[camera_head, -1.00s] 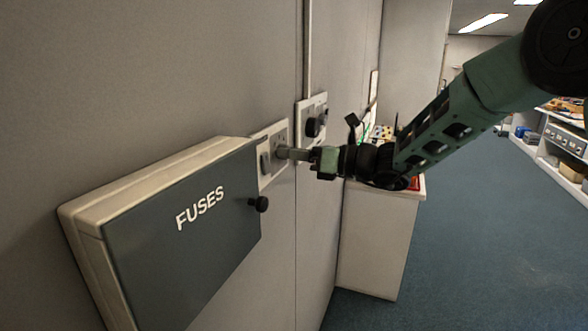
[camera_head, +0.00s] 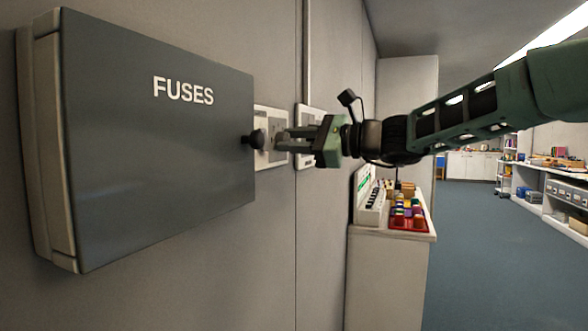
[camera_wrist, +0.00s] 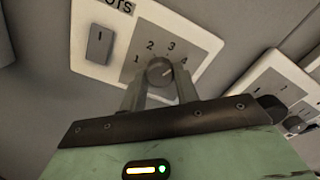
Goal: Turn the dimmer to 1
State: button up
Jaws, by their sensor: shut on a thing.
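The dimmer is a round grey knob (camera_wrist: 160,72) on a light wall plate (camera_wrist: 88,30). The numbers 1, 2, 3 and 4 run in an arc above it, with 1 at left and 4 at right. A faint mark on the knob seems to lean toward 4. My gripper (camera_wrist: 160,84) has one finger on each side of the knob and is shut on it. In the head view my gripper (camera_head: 284,140) reaches the plate from the right, and its fingers hide most of the knob.
A rocker switch (camera_wrist: 99,44) is on the same plate. A second plate with a knob (camera_wrist: 294,124) is to the right. A grey fuse box (camera_head: 160,160) with a black knob (camera_head: 254,139) juts out just left. A cabinet (camera_head: 388,270) with colourful items stands to the right, beside open floor.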

jog(key=shift+f+n+b, duration=0.1)
jog(key=shift+n+b, duration=9.45)
jog(key=shift+n, duration=1.85)
jog(key=o, duration=1)
jog(key=shift+c, duration=0.2)
jog(key=b+v, duration=0.5)
jog(key=v, duration=1.2)
jog(key=shift+d, duration=0.2)
